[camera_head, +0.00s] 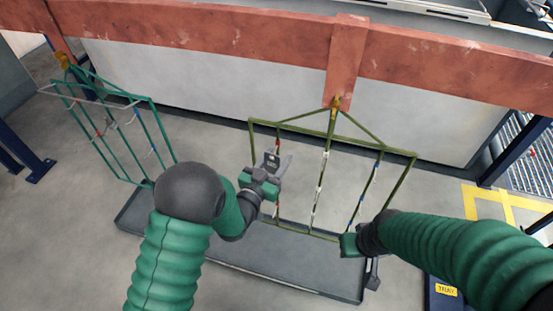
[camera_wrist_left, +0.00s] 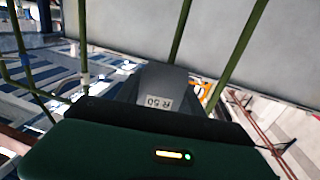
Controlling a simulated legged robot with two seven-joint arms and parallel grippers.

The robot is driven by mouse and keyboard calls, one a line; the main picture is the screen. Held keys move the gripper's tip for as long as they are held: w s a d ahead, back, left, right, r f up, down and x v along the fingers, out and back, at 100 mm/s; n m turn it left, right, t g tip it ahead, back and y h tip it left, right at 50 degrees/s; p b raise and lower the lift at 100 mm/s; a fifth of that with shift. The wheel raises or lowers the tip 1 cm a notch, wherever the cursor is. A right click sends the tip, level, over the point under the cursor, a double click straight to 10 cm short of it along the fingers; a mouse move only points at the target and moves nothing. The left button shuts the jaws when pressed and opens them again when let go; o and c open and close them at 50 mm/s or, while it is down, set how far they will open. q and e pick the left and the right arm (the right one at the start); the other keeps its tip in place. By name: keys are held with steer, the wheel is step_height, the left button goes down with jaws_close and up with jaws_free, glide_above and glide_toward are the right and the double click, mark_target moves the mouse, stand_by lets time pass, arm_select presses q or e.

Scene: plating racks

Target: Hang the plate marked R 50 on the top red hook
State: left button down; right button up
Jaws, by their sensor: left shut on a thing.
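My left gripper (camera_head: 270,172) is shut on the small dark grey plate (camera_head: 271,160). In the left wrist view the plate (camera_wrist_left: 165,88) shows its pale label reading R 50. The gripper holds it at the left rod of the olive rack (camera_head: 334,137), just below the top red hook (camera_head: 278,146). I cannot tell whether plate and hook touch. In the wrist view the gripper's green body hides the plate's lower part. My right gripper (camera_head: 367,262) is low at the rack's lower right; its fingers are too unclear to read.
The rack hangs from a red-brown beam (camera_head: 215,32). Its middle rod has white marks and its right rod blue ones. A second green rack (camera_head: 158,130) hangs at the left. A dark tray (camera_head: 255,275) lies below. A dark blue box (camera_head: 444,291) with a yellow label stands lower right.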

arm_select(q)
steer(key=shift+w+d+f, duration=0.15)
steer(key=shift+w+f, duration=0.1)
steer(key=shift+w, duration=0.15)
steer(key=shift+f+b, duration=0.15)
steer(key=shift+b, duration=0.2)
steer(key=shift+w+f, duration=0.1)
steer(key=shift+w, duration=0.1)
steer(key=c, duration=0.7)
jaws_free()
steer(key=shift+o, duration=0.2)
